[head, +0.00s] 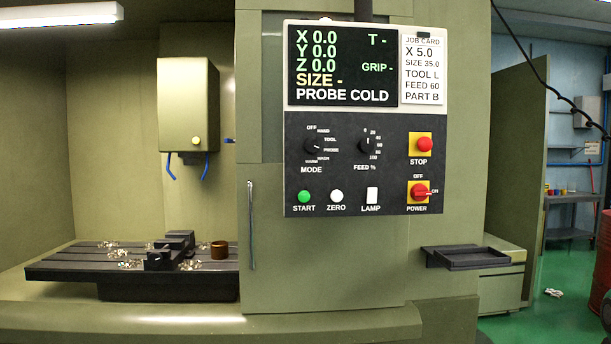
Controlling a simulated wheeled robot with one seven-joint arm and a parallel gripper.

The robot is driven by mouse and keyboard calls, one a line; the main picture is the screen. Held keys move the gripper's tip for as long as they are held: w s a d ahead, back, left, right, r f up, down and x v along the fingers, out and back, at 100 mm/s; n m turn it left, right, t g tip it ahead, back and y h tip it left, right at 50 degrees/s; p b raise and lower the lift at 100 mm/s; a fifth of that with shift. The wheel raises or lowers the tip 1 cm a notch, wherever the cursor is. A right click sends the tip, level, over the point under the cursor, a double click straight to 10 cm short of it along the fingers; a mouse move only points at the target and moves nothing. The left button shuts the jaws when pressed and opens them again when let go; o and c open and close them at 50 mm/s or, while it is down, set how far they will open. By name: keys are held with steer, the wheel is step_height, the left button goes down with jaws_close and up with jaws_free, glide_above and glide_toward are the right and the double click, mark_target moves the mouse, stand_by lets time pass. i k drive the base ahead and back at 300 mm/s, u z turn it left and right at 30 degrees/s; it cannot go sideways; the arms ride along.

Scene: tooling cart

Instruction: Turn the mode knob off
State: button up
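The mode knob (311,146) is a small black dial at the left of the control panel (400,180) in the head view. Labels OFF, HAND, TOOL, PROBE, WASH and WARM ring it, with OFF at the upper left. Its light pointer mark appears to point right, toward PROBE. The screen (342,65) above reads PROBE COLD, with X, Y and Z at 0.0. My gripper is not in view, and nothing covers the knob.
The feed dial (366,146) is right of the mode knob. Nearby are the red stop button (424,144), red power switch (420,191), green start button (304,196), white zero button (336,196) and lamp switch (372,194). A dark tray (465,257) juts out below right.

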mark_target(311, 144)
steer(key=z, duration=0.9)
steer(key=k, duration=1.1)
steer(key=u, duration=0.95)
steer(key=i, duration=0.95)
steer(key=z, duration=0.05)
